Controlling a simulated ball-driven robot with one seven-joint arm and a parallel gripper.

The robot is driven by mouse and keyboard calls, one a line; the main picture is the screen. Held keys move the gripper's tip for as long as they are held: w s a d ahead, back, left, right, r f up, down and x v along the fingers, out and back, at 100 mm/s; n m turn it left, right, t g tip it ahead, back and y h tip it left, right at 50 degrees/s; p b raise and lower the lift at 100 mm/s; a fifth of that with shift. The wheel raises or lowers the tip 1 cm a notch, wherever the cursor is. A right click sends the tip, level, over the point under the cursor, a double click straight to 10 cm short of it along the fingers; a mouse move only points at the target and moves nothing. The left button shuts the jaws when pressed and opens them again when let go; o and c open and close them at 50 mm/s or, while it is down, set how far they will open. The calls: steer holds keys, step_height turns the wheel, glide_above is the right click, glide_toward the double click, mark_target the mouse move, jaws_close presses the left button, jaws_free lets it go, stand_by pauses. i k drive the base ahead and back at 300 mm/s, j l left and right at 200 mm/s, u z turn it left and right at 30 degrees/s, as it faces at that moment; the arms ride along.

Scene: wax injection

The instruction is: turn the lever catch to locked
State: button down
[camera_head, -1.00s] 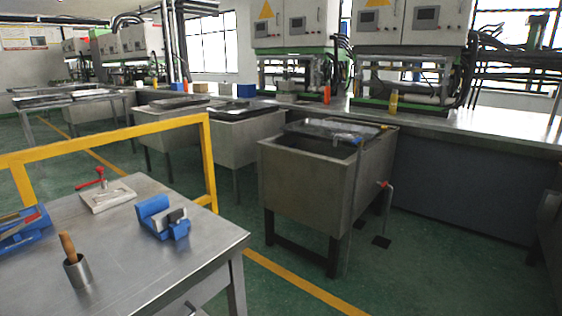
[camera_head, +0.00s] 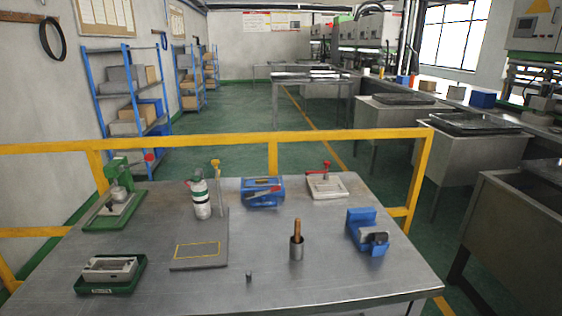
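A light grey plate with a red upright handle (camera_head: 325,184) sits at the back right of the steel table; it may be the lever catch. My gripper is not in view.
The steel table (camera_head: 330,285) also holds a blue vise (camera_head: 367,232), a metal cup with a wooden handle (camera_head: 297,246), a green press (camera_head: 117,195), a green tray (camera_head: 110,274) and a white-green bottle (camera_head: 201,199). A yellow rail (camera_head: 200,142) runs behind it.

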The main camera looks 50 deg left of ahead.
mark_target(215, 162)
steer(key=u, duration=1.55)
